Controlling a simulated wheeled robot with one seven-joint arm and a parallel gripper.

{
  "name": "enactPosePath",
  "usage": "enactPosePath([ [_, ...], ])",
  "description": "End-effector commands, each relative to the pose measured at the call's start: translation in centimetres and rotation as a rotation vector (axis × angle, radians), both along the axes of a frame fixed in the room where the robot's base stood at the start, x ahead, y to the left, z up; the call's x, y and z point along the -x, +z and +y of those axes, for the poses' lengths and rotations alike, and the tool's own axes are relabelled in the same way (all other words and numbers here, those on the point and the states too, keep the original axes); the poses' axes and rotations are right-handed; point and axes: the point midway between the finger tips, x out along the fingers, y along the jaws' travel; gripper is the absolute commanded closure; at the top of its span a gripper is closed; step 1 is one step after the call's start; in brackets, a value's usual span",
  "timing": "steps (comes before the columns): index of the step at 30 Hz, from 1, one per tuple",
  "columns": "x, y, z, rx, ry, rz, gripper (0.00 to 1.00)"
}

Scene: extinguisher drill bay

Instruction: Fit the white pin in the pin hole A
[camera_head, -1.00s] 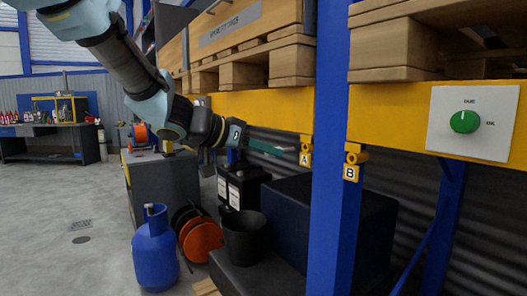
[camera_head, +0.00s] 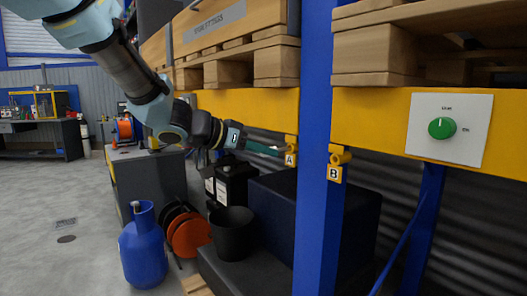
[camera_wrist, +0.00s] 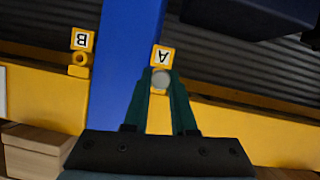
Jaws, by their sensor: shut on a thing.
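My gripper (camera_wrist: 160,88) has two green fingers shut on the white pin (camera_wrist: 161,78), whose pale round end shows between the fingertips in the wrist view. Its yellow A label (camera_wrist: 162,57) lies just beyond the fingertips, and the hole itself is hidden there by the pin and fingers. In the head view, my gripper (camera_head: 280,151) is close beside the yellow holder of pin hole A (camera_head: 291,142), on the rack beam left of the blue post. The pin is too small there to tell whether it touches the hole.
Pin hole B (camera_head: 340,158), also shown in the wrist view (camera_wrist: 79,58), is across the blue post (camera_head: 318,130). A green knob (camera_head: 442,128) sits on a white panel at right. A black bucket (camera_head: 233,234) and blue cylinder (camera_head: 143,246) stand below.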

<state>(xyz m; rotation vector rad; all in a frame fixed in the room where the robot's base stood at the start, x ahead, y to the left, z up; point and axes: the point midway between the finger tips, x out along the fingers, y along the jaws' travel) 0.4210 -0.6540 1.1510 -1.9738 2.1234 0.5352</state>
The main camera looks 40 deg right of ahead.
Motion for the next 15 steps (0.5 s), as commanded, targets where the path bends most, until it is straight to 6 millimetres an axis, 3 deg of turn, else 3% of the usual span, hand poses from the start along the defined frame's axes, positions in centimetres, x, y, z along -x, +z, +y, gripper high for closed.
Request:
enactPosePath([
  [15,0.05,-0.11,-0.68,0.0,-0.001,-0.001,1.0],
])
